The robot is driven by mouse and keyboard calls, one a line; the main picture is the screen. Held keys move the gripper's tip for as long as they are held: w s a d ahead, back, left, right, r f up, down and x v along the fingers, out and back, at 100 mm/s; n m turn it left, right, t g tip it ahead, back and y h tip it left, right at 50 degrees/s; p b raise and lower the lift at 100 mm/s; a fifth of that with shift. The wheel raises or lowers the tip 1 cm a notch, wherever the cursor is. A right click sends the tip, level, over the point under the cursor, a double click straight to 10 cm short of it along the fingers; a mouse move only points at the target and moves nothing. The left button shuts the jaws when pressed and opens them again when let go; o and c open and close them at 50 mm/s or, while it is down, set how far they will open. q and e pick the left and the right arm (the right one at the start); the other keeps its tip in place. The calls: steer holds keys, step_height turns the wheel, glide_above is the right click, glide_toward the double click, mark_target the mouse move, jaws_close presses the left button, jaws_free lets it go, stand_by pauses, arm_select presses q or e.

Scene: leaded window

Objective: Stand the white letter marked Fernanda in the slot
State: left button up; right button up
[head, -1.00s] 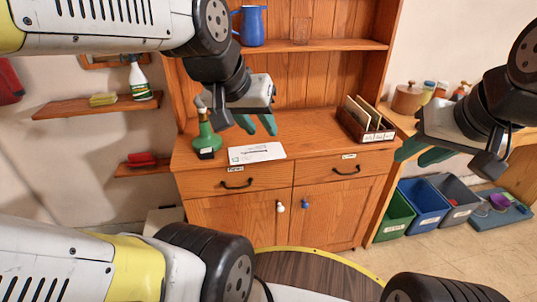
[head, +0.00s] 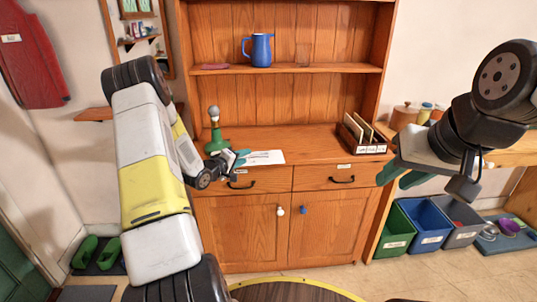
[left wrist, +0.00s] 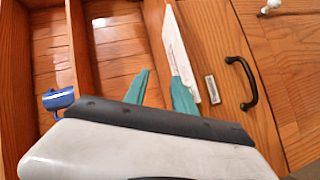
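A white letter (head: 262,157) lies flat on the dresser counter near its front edge; its writing is too small to read now. My left gripper (head: 241,157) is at its left end. In the left wrist view the letter (left wrist: 176,45) is seen at a slant, and the teal fingers (left wrist: 163,92) are apart, one overlapping the letter's near end. I cannot tell whether they touch it. A wooden letter rack (head: 371,149) with upright cards and labels on its front stands at the counter's right end. My right gripper (head: 400,175) is open and empty, right of the dresser front.
A green bottle-like object with a grey knob (head: 215,137) stands close behind my left gripper. The counter between letter and rack is clear. Bins (head: 430,222) stand at lower right.

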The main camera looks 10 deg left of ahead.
mark_target(259, 158)
arm_select(q)
step_height(259, 158, down, 6)
steer(key=s+n+t+h, duration=0.2)
steer(key=s+n, duration=0.1)
steer(key=x, duration=0.8)
steer(key=shift+d+f, duration=0.25)
steer(key=shift+f, duration=0.05)
steer(key=shift+c, duration=0.4)
jaws_close()
